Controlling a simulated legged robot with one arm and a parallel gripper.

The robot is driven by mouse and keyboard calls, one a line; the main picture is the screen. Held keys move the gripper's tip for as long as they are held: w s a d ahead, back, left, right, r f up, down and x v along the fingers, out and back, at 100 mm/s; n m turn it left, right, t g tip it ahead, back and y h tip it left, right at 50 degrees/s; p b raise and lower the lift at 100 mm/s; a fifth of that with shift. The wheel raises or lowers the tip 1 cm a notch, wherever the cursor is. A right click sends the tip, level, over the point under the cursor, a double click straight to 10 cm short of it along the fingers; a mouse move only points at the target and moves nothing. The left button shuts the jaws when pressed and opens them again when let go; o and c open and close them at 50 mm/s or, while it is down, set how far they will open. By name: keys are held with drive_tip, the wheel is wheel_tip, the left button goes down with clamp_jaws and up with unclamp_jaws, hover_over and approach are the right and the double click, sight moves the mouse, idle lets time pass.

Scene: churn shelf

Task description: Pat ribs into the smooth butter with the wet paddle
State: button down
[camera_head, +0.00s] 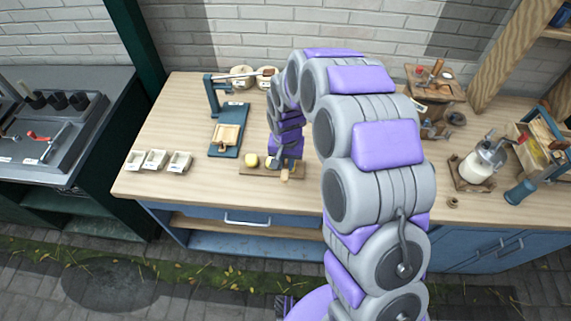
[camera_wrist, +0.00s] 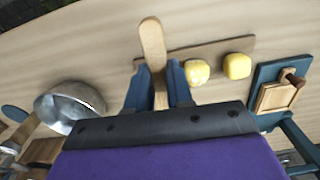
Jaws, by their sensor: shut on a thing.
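My gripper (camera_wrist: 155,82) is shut on the handle of a wooden paddle (camera_wrist: 152,45), whose pale rounded end sticks out beyond the blue fingers. In the head view my gripper (camera_head: 287,163) is low over the right part of a brown board (camera_head: 247,171). The board also shows in the wrist view (camera_wrist: 216,53). Two yellow butter lumps lie on it: one with pale marks (camera_wrist: 198,72) nearer the paddle, and a plainer one (camera_wrist: 237,66) farther off. The plainer lump shows in the head view (camera_head: 251,160). The paddle appears apart from both lumps. Wetness cannot be told.
A blue press stand (camera_head: 226,137) with a wooden mould stands left of the board. Several small white dishes (camera_head: 156,160) sit farther left. A metal bowl (camera_wrist: 72,106) is on the opposite side. A glass churn jar (camera_head: 478,162) stands at the right.

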drive_tip(key=shift+r, duration=0.75)
drive_tip(key=shift+f, duration=0.2)
drive_tip(key=shift+f, duration=2.55)
drive_tip(key=shift+f, duration=0.8)
drive_tip(key=shift+r, duration=0.1)
idle(0.4)
drive_tip(key=shift+r+p, duration=0.9)
drive_tip(key=shift+r, duration=2.55)
drive_tip(key=shift+d, duration=0.1)
